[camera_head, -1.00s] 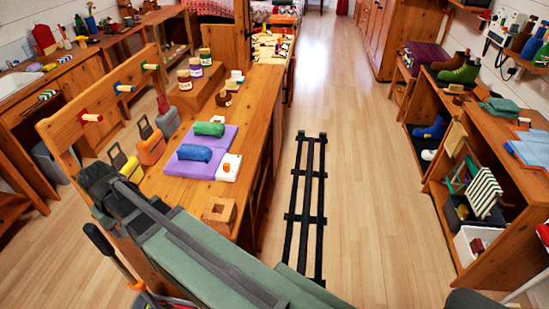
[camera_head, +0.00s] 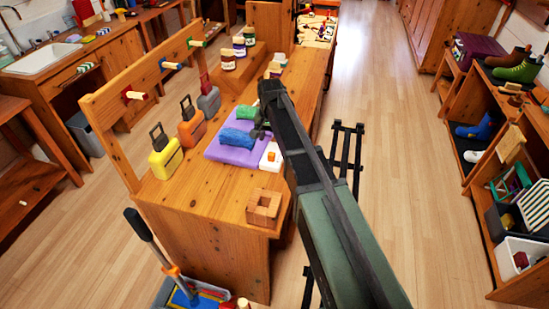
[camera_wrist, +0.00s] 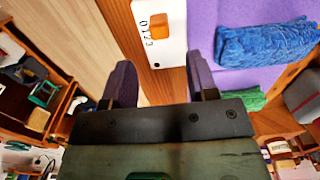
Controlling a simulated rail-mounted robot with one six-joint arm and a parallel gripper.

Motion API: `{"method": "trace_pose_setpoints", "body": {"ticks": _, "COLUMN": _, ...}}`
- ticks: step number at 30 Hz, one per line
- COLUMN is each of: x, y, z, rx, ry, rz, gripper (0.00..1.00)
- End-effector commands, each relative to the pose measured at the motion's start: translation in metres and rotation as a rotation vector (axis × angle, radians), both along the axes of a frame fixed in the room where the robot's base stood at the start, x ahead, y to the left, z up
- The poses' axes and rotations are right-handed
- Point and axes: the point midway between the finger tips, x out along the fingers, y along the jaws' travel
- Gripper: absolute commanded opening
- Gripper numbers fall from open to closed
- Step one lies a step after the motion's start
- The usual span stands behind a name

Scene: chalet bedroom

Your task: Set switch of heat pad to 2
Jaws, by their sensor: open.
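The heat pad is a purple mat (camera_head: 226,151) on the wooden bench, also at the top of the wrist view (camera_wrist: 205,25). Beside it is its white control box (camera_head: 265,161) with an orange switch (camera_head: 271,155). In the wrist view the white box (camera_wrist: 171,53) shows the orange switch (camera_wrist: 158,25) beside a row of small digits; I cannot tell which digit it is set to. My gripper (camera_wrist: 163,78) is open and empty, its two dark fingers apart, with the switch ahead of the gap. In the head view my gripper (camera_head: 261,128) is over the box side of the pad.
A blue rolled towel (camera_head: 237,137) and a green one (camera_head: 246,112) lie on the pad. A wooden block with a square hole (camera_head: 263,207) stands at the bench's near corner. Toy suitcases, such as a yellow one (camera_head: 165,160), stand left of the pad. Jars stand behind.

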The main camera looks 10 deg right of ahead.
Motion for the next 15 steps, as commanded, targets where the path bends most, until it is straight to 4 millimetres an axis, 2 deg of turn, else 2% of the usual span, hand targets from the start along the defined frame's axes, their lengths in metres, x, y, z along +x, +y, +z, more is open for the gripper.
{"method": "trace_pose_setpoints", "body": {"ticks": 1, "x": 0.0, "y": 0.0, "z": -0.023, "rx": 0.0, "ry": 0.0, "rz": 0.0, "gripper": 0.53}}
{"method": "trace_pose_setpoints", "body": {"ticks": 7, "x": 0.0, "y": 0.0, "z": -0.071, "rx": 0.0, "ry": 0.0, "rz": 0.001, "gripper": 0.53}}
{"method": "trace_pose_setpoints", "body": {"ticks": 11, "x": 0.0, "y": 0.0, "z": -0.087, "rx": 0.0, "ry": 0.0, "rz": 0.001, "gripper": 0.53}}
{"method": "trace_pose_setpoints", "body": {"ticks": 15, "x": 0.0, "y": 0.0, "z": -0.087, "rx": 0.0, "ry": 0.0, "rz": 0.001, "gripper": 0.53}}
